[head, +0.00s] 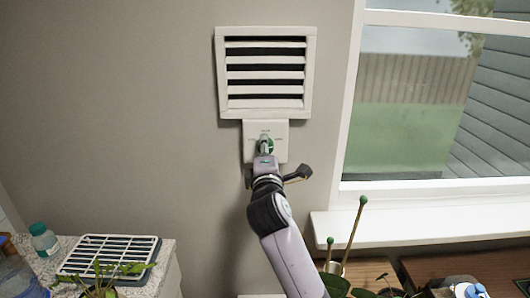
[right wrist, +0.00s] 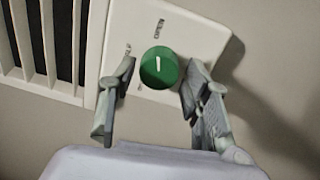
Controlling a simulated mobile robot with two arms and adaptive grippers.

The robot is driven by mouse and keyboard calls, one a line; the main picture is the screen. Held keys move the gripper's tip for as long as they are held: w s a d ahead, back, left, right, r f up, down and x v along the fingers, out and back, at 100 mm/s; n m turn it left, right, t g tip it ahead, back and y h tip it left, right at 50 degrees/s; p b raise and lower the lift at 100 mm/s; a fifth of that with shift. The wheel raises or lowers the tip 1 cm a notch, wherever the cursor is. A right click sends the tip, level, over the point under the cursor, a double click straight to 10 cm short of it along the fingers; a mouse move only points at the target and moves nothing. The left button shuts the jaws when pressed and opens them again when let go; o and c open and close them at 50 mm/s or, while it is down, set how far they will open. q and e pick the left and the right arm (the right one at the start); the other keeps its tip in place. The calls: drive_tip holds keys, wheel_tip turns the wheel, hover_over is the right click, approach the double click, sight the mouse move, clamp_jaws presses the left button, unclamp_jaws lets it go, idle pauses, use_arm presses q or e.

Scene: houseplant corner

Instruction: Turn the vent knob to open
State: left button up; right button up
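The green vent knob (right wrist: 159,67) with a white line sits on a white plate (right wrist: 205,38) below the vent. In the right wrist view the line runs nearly straight up and down. Small lettering around the knob is too blurred to read surely. In the head view the knob (head: 268,145) is partly hidden by my gripper. My right gripper (right wrist: 162,72) is open, with one finger on each side of the knob. A gap shows on both sides, so the fingers do not appear to be pressed on it. My left gripper is not in view.
The white slatted vent (head: 265,72) is on the wall above the plate. A window (head: 420,110) with a white sill (head: 420,222) is at right. Plants stand below. A white rack (head: 108,258) and a teal bottle (head: 43,240) are on a counter at lower left.

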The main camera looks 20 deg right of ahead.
drive_tip(key=shift+o, duration=0.6)
drive_tip(key=v, duration=1.2)
